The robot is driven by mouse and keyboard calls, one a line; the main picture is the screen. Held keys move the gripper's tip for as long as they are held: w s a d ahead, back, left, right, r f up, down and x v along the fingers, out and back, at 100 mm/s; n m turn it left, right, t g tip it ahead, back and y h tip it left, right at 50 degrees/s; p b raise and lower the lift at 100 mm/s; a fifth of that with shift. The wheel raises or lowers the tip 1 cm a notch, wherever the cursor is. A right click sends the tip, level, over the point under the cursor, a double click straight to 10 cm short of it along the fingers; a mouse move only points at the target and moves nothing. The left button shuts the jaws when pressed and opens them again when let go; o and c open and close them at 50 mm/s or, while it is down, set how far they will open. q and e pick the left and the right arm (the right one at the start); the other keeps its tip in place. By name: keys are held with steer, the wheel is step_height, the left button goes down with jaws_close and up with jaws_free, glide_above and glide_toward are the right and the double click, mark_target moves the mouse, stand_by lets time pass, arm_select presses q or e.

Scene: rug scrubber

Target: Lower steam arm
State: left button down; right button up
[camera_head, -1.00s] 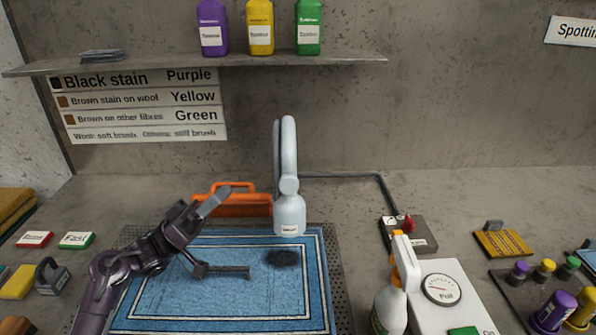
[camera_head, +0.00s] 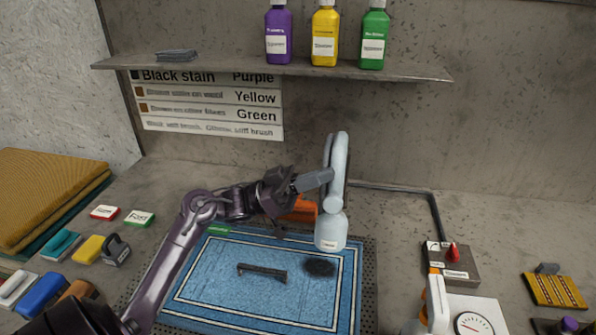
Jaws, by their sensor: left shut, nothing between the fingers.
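The steam arm (camera_head: 340,165) is a pale grey curved tube with a white head (camera_head: 331,232) hanging over the back right of the blue rug (camera_head: 205,285). Its head is above and behind a dark stain (camera_head: 320,267). My left gripper (camera_head: 320,179) is shut and empty. Its fingertips are at the left side of the steam arm's tube, above the head; I cannot tell whether they touch it. My right gripper is not in view.
A dark bar (camera_head: 262,272) lies on the rug. An orange object (camera_head: 303,210) is partly hidden behind my left gripper. A control box with a red knob (camera_head: 454,252) stands at right. A spray bottle (camera_head: 437,305) and a dial (camera_head: 474,324) are at front right.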

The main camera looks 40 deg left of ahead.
arm_select(q)
steer(key=f, duration=0.3)
steer(key=shift+s+d+f, duration=0.1)
steer(key=shift+d+f, duration=0.1)
steer(key=f+b, duration=0.1)
steer(key=f+m+g+b, duration=0.1)
steer(key=b, duration=0.1)
steer(key=s+f+m+h+b, duration=0.1)
steer(key=f+b, duration=0.1)
steer(key=shift+d+g, duration=0.2)
steer(key=shift+g, duration=0.2)
